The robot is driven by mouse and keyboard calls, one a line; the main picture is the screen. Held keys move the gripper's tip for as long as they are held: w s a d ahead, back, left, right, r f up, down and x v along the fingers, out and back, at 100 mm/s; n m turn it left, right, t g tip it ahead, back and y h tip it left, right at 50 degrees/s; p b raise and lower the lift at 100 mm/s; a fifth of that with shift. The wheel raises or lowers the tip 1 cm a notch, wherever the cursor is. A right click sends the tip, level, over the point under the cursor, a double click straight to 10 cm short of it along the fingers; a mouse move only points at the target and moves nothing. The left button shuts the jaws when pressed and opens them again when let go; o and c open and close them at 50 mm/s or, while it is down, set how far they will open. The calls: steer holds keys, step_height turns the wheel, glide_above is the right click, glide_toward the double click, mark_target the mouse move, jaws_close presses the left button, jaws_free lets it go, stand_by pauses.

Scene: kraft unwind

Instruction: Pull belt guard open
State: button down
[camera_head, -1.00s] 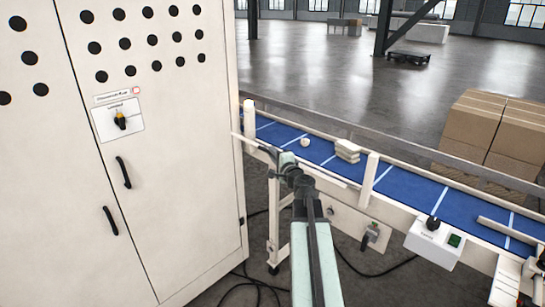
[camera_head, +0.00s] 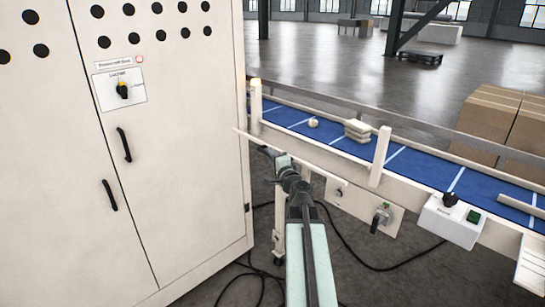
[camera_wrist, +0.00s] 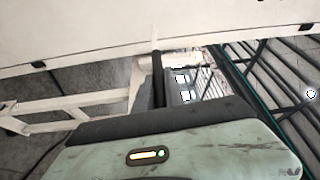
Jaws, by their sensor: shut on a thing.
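The belt guard appears to be the long cream bar (camera_head: 316,170) in front of the blue conveyor (camera_head: 330,139). Its left end reaches to the cabinet side and its right end lies near the knob below the conveyor. My gripper (camera_head: 263,150) is at the bar's left part, shut on it, though the contact is small and partly hidden by my wrist. In the wrist view my dark fingers (camera_wrist: 159,78) stand beside a pale piece, and the gripper body hides much below. A strip of floor shows between the bar's left part and the conveyor frame.
A tall cream cabinet (camera_head: 170,180) with black handles stands close on the left. A small white ball (camera_head: 313,123) and pale stacked blocks (camera_head: 357,131) lie on the belt. A control box (camera_head: 452,219) is at the right. Cables lie on the floor.

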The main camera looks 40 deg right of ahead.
steer(key=shift+w+a+f, duration=0.1)
steer(key=shift+a+f, duration=0.05)
stand_by(0.3)
steer(key=c, duration=1.7)
jaws_free()
